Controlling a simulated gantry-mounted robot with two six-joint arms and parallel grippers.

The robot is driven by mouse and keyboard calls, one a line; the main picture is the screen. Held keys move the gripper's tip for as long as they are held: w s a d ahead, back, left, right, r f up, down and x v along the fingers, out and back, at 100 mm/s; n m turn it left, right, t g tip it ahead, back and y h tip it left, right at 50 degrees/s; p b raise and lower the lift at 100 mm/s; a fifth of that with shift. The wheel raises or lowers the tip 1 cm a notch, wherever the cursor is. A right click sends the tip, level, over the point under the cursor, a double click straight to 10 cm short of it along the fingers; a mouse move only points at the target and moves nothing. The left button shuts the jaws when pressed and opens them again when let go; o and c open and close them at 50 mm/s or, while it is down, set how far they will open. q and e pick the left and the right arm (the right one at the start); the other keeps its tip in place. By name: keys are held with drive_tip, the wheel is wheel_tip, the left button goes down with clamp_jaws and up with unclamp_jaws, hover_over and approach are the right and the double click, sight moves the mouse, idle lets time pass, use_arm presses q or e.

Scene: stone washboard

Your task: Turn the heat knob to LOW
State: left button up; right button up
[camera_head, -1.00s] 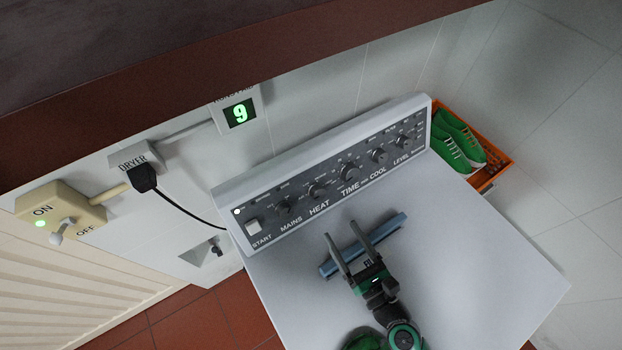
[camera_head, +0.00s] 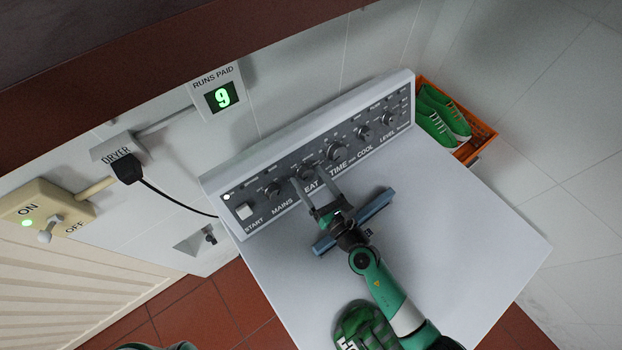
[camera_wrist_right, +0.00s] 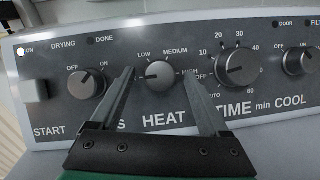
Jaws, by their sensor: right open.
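The heat knob (camera_wrist_right: 158,76) is a dark round knob above the word HEAT on the grey control panel (camera_head: 290,170). LOW is printed at its upper left, MEDIUM at its upper right and HIGH at its right. Its pale pointer mark appears to face left, below LOW. My right gripper (camera_wrist_right: 164,82) is open, with one finger on each side of the heat knob in the right wrist view; contact cannot be told. In the head view my right gripper (camera_head: 309,186) reaches the panel and partly covers the HEAT label. My left gripper is not in view.
The mains knob (camera_wrist_right: 86,83) and the larger time knob (camera_wrist_right: 236,68) flank the heat knob closely. A blue bar (camera_head: 374,206) lies on the white dryer top (camera_head: 440,230) under my right arm. Green shoes (camera_head: 442,110) sit in an orange crate (camera_head: 482,134).

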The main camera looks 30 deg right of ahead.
clamp_jaws()
drive_tip(key=shift+r, duration=0.1)
idle(0.3)
drive_tip(key=shift+a+r+m+h+p, duration=0.15)
drive_tip(key=shift+m+h+p, duration=0.45)
drive_tip(key=shift+m+p, duration=0.6)
drive_tip(key=m+h+p, duration=0.1)
drive_tip(key=m, duration=0.2)
drive_tip(key=shift+a+g+h+p, duration=0.1)
drive_tip(key=shift+g+h+p, duration=0.2)
drive_tip(key=shift+p, duration=0.05)
drive_tip(key=m+h+p, duration=0.1)
drive_tip(key=m, duration=0.1)
drive_tip(key=m+g, duration=0.1)
drive_tip(key=m, duration=0.1)
drive_tip(key=shift+a+r+m+h+p, duration=0.1)
drive_tip(key=shift+m+h+p, duration=0.25)
drive_tip(key=shift+m+h, duration=0.05)
drive_tip(key=shift+m+g+h+p, duration=0.4)
drive_tip(key=shift+m+g+p, duration=0.35)
drive_tip(key=shift+m, duration=1.25)
drive_tip(key=shift+g, duration=0.25)
